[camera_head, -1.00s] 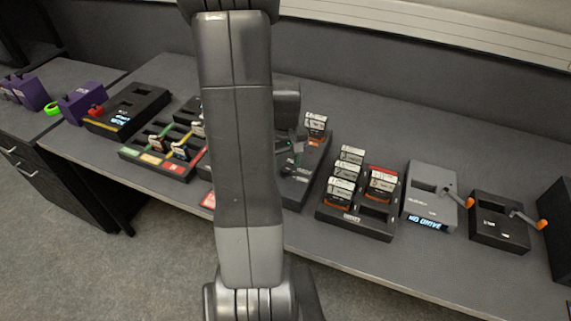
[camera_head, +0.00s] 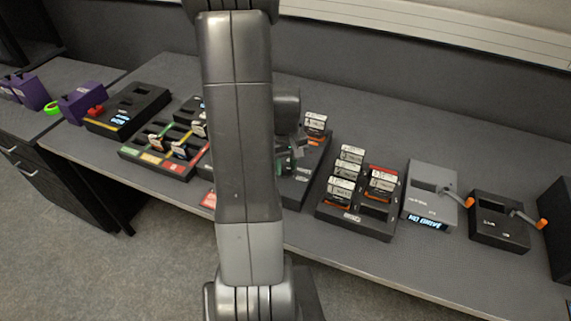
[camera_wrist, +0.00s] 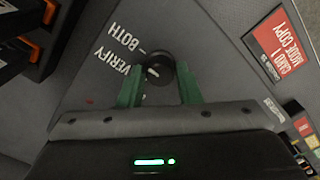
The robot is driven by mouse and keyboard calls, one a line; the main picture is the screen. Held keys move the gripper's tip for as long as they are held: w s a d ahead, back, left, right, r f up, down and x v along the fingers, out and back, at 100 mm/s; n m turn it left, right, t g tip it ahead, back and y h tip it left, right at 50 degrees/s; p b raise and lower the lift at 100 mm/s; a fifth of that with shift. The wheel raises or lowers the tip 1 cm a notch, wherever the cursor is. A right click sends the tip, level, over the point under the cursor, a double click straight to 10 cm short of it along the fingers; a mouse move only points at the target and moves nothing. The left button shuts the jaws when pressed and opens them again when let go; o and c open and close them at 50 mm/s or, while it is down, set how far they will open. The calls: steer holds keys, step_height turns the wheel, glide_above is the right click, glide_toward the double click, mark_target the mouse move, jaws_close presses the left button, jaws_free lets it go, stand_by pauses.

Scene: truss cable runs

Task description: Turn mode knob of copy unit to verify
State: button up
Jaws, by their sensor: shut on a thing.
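The mode knob (camera_wrist: 170,85) is a small dark round knob with a white mark on it, on the grey face of the copy unit (camera_wrist: 215,40). White labels VERIFY and BOTH are printed to its left in the wrist view. The white mark faces left, toward the labels; I cannot tell exactly which it lines up with. My gripper (camera_wrist: 160,78) is shut on the knob, one green finger at each side. In the head view my gripper (camera_head: 290,160) is low over the dark copy unit (camera_head: 302,188), which my arm partly hides. The knob is not discernible there.
A dark rack (camera_head: 352,225) with several labelled drives stands right of the copy unit. A grey unit (camera_head: 432,190) and a black unit (camera_head: 498,222), both with orange-tipped levers, are further right. A tray with coloured labels (camera_head: 155,160) is left of my arm. The back table is clear.

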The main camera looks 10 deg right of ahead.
steer(key=n+b, duration=0.1)
steer(key=n, duration=0.3)
steer(key=shift+n, duration=0.3)
steer(key=shift+n+b, duration=0.6)
steer(key=shift+n, duration=1.3)
steer(key=o, duration=1)
steer(key=shift+r, duration=0.1)
